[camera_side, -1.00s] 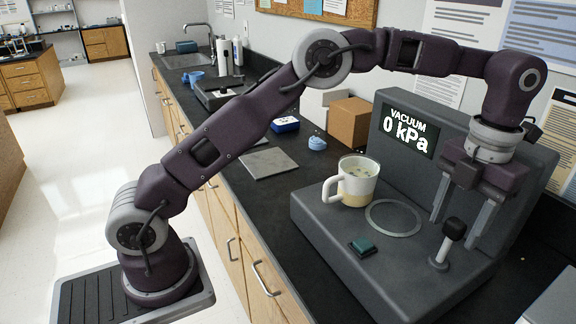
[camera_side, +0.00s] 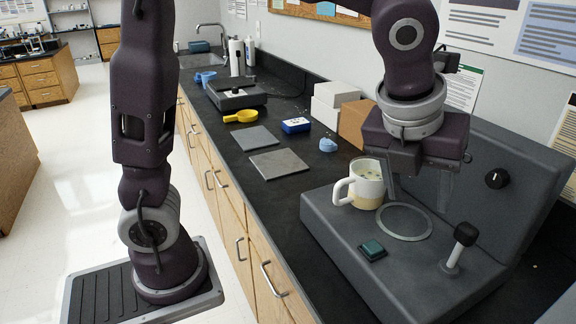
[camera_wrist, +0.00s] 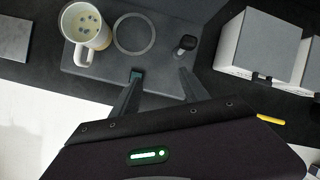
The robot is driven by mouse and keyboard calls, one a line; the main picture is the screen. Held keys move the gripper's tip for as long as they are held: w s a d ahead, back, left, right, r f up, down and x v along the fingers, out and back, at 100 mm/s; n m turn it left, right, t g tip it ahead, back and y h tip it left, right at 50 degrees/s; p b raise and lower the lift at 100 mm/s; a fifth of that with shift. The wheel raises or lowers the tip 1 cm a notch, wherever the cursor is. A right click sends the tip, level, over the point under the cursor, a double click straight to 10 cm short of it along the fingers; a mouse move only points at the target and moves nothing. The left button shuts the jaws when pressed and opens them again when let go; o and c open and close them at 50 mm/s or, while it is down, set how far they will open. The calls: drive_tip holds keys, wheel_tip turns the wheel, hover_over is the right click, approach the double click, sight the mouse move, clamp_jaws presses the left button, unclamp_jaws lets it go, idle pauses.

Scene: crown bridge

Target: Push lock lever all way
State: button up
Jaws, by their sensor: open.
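The lock lever (camera_side: 457,251), a short pale stem with a black knob, stands at the right front of the grey vacuum machine (camera_side: 325,217). It leans slightly right in the side view, and its dark knob also shows in the wrist view (camera_wrist: 186,43). My gripper (camera_side: 418,195) is open and empty above the machine, up and left of the lever and apart from it. The open fingers also show in the wrist view (camera_wrist: 159,76). A green button (camera_side: 372,250) is on the machine's front, left of the lever. The pressure display is hidden behind my gripper.
A cream mug (camera_side: 366,187) with liquid stands on the machine beside a ring plate (camera_side: 404,222). A black dial (camera_side: 497,178) is on the upright panel. Boxes (camera_side: 338,95), a blue lump (camera_side: 328,145) and grey plates (camera_side: 278,163) lie on the counter behind.

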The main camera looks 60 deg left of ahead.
drive_tip(key=s+a+n, duration=0.5)
drive_tip(key=s+n, duration=0.2)
drive_tip(key=n, duration=0.4)
drive_tip(key=s+a+r+n, duration=0.1)
drive_tip(key=s+a+n, duration=0.5)
drive_tip(key=n, duration=0.5)
drive_tip(key=shift+s+a+r, duration=0.15)
drive_tip(key=shift+s, duration=0.65)
clamp_jaws()
drive_tip(key=n, duration=2.6)
hover_over(458, 250)
drive_tip(key=s, duration=0.3)
wheel_tip(458, 250, down, 8)
drive_tip(key=shift+a+f+g+h, duration=0.2)
drive_tip(key=shift+g+h, duration=0.1)
drive_tip(key=shift+g, duration=0.1)
